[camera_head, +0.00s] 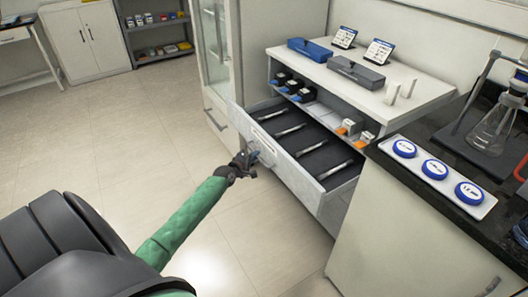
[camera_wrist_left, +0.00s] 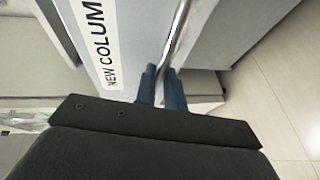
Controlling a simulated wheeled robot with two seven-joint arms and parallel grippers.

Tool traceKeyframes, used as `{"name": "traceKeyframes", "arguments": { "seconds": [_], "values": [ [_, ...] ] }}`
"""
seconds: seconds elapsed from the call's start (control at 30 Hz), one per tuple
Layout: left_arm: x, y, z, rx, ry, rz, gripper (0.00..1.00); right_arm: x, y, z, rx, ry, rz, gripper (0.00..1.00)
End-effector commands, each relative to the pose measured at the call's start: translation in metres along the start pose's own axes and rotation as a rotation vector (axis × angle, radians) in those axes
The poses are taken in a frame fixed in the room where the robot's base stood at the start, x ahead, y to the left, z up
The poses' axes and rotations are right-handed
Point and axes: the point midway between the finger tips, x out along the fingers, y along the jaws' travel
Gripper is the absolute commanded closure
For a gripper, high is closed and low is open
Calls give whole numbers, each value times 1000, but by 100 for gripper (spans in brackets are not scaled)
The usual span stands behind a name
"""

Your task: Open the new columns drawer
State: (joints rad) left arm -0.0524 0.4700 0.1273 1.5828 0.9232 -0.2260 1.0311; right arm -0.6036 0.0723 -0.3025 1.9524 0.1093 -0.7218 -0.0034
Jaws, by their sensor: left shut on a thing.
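The new columns drawer (camera_head: 312,192) is pulled out from the white cabinet, and several metal columns lie apart on its dark liner. Its front carries a white label, which reads "NEW COLUM" in the left wrist view (camera_wrist_left: 97,45); the rest is cut off. My left gripper (camera_head: 247,160) is at the drawer front. In the left wrist view its blue fingers (camera_wrist_left: 160,86) are shut on the drawer's metal handle (camera_wrist_left: 176,38). My right gripper is in neither view.
An open shelf above the drawer holds dark boxes (camera_head: 291,84) and orange-ended items (camera_head: 349,127). Blue and grey cases (camera_head: 309,49) stand on the cabinet top. A dark counter with a tray of blue-lidded jars (camera_head: 435,169) stands close on the right. The floor at left is clear.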

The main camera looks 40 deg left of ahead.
Motion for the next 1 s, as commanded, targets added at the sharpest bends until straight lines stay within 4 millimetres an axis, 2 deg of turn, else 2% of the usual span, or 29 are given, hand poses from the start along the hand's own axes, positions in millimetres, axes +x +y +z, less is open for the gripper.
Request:
{"name": "traceKeyframes", "arguments": {
  "seconds": [0.1, 0.3, 0.53, 0.87, 0.9, 0.97, 1.0],
  "values": [
    [-20, -6, -7, 2, -2, -3, 100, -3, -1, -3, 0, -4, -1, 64],
    [-40, -10, -15, 1, -2, -3, 100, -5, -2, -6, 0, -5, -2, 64],
    [-47, -12, -18, -1, -2, -2, 100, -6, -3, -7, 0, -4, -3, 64],
    [-48, -12, -19, -1, -1, -2, 100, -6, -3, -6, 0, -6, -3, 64],
    [-48, -12, -19, -1, -1, -2, 82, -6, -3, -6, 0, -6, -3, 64],
    [-48, -12, -19, -1, -1, -2, 70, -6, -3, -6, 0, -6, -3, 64],
    [-47, -12, -19, -1, -1, -2, 68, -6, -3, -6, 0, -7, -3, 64]
  ]
}}
